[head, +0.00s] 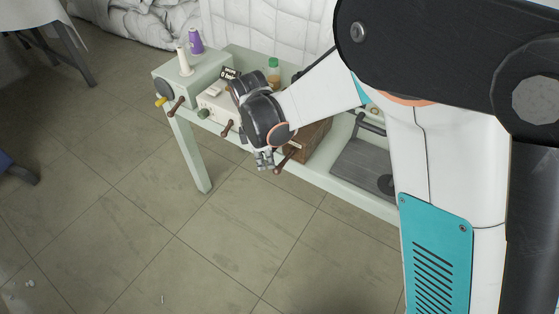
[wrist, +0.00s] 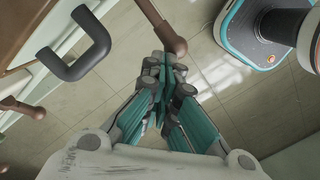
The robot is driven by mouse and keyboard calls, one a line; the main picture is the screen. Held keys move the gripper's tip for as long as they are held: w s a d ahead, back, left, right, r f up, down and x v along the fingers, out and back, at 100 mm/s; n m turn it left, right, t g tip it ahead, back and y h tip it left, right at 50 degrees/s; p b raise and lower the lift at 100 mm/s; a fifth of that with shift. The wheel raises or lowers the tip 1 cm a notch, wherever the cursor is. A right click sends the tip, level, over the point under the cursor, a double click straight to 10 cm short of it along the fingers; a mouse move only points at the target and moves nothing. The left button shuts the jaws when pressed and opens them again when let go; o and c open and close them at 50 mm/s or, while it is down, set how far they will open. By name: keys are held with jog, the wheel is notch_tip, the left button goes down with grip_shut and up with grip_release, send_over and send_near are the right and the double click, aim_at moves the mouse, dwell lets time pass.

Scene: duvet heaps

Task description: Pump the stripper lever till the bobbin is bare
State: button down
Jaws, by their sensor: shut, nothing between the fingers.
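Several brown levers stick out along the front of a pale green bench (head: 232,53): a left lever (head: 177,104), a middle lever (head: 227,127) and a right lever (head: 283,162). I cannot tell from labels which is the stripper lever. My gripper (head: 264,161) is shut and empty, pointing down in front of the bench, just left of the right lever's end. In the wrist view my gripper (wrist: 164,65) has its fingertips close to a brown lever (wrist: 160,25); contact is unclear. A purple spool (head: 195,41) and a cream bobbin (head: 183,62) stand on the bench's left end.
A green-capped jar (head: 273,66) stands at the back of the bench. A dark grey tray-like plate (head: 362,165) lies to the right, partly behind my arm. A dark loop handle (wrist: 80,50) shows in the wrist view.

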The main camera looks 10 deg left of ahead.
notch_tip(320, 180, up, 11)
jog(key=a, duration=0.1)
jog(key=shift+s+r, duration=0.15)
jog(key=shift+s, duration=0.05)
dwell(0.7)
